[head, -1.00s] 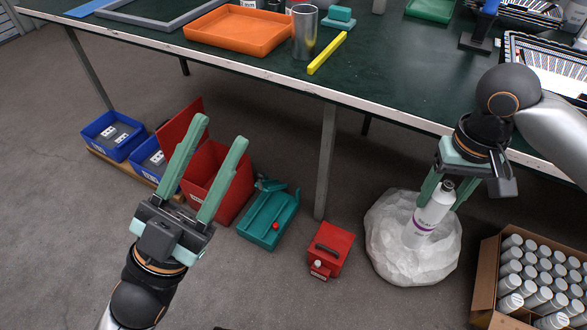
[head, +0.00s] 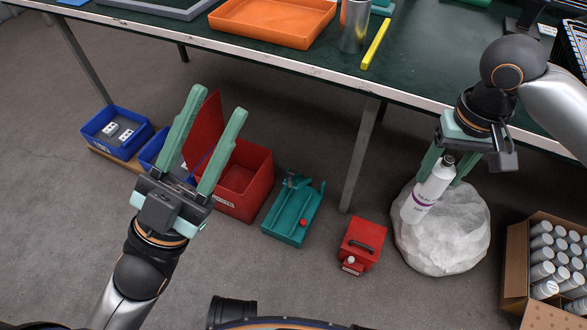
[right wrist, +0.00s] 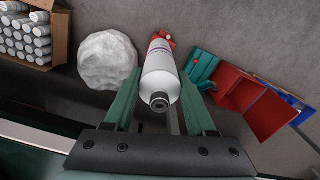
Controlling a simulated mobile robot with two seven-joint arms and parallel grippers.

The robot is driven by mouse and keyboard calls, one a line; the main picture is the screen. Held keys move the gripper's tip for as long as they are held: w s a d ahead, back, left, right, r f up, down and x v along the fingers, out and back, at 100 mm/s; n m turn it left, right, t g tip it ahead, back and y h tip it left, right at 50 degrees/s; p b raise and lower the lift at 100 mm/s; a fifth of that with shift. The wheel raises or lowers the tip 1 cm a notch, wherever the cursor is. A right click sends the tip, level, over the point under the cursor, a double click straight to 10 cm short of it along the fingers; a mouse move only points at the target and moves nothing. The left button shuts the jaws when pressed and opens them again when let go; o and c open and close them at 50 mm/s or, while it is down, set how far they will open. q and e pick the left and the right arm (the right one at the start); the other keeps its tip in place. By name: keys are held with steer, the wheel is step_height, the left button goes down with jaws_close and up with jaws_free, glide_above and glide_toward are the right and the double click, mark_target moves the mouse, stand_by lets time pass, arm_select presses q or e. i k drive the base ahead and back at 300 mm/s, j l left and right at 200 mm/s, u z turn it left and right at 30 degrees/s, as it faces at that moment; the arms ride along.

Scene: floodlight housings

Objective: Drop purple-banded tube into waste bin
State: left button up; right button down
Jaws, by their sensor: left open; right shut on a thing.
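The purple-banded tube (head: 428,190) is a white bottle with a purple band and a dark neck. My right gripper (head: 445,178) is shut on it and holds it tilted, neck up, above the floor. In the right wrist view the tube (right wrist: 160,75) sits between the fingers (right wrist: 158,88), neck toward the camera. A red bin (head: 244,178) with its lid raised, seemingly the waste bin, stands on the floor left of the tube. My left gripper (head: 217,101) is open and empty; in the head view it overlaps the bin's lid and left side.
A white bag-like lump (head: 450,235) lies behind the tube in the picture. A carton (head: 517,265) of similar tubes is at right. The table (head: 420,75) is behind.

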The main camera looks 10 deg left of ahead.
mark_target(238, 180)
steer(key=i+j, duration=0.1)
steer(key=j, duration=0.35)
steer(key=i+j, duration=0.15)
steer(key=j, duration=0.3)
steer(key=i+j, duration=0.1)
steer(key=j, duration=0.35)
steer(key=i+j, duration=0.1)
steer(key=j, duration=0.35)
steer(key=i+j, duration=0.15)
steer(key=j, duration=0.25)
steer(key=i, duration=0.5)
